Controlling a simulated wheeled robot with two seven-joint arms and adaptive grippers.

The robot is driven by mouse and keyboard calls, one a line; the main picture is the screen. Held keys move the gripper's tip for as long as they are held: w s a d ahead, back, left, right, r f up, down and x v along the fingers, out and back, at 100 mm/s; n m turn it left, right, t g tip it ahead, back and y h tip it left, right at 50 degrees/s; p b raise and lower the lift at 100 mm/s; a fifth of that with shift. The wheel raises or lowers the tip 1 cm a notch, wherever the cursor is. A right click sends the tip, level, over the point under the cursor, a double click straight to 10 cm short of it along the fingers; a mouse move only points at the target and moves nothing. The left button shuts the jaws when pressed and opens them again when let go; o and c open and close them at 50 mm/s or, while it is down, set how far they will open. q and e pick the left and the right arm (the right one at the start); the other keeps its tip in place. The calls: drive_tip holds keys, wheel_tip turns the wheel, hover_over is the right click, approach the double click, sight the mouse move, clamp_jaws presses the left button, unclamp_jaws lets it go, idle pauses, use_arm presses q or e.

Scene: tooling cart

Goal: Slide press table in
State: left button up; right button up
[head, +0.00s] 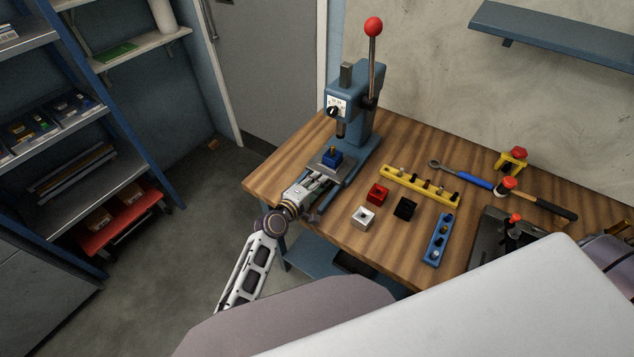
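The blue arbor press (345,95) stands at the left end of the wooden workbench, its red-knobbed lever (373,50) pointing up. Its sliding press table (320,167) is a grey plate in front of the column, toward my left gripper. A blue block (332,157) with a small brass-coloured piece on top sits on it, a little in front of the ram (341,130). My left gripper (322,178) is at the front edge of the table, close to or touching it. Its fingers are too small to tell open from shut. My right gripper is not in view.
On the workbench (290,160) lie red (377,193), white (363,217) and black (405,208) blocks, a yellow rack (420,185), a blue rack (438,240), a wrench (460,175) and a mallet (535,199). A shelf unit (75,150) stands left, across open floor.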

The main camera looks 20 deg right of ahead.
use_arm(q)
drive_tip(key=shift+o, duration=0.5)
drive_tip(key=shift+d, duration=0.1)
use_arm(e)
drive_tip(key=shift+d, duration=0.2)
use_arm(q)
drive_tip(key=shift+s+a, duration=0.1)
drive_tip(key=shift+a, duration=0.15)
drive_tip(key=shift+v, duration=5.75)
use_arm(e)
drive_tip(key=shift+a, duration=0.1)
use_arm(q)
drive_tip(key=shift+s, duration=0.1)
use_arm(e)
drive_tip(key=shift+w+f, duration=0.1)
use_arm(q)
drive_tip(key=b+v, duration=0.4)
drive_tip(key=b, duration=0.2)
drive_tip(key=shift+s+d+b, duration=0.1)
drive_tip(key=shift+b, duration=0.2)
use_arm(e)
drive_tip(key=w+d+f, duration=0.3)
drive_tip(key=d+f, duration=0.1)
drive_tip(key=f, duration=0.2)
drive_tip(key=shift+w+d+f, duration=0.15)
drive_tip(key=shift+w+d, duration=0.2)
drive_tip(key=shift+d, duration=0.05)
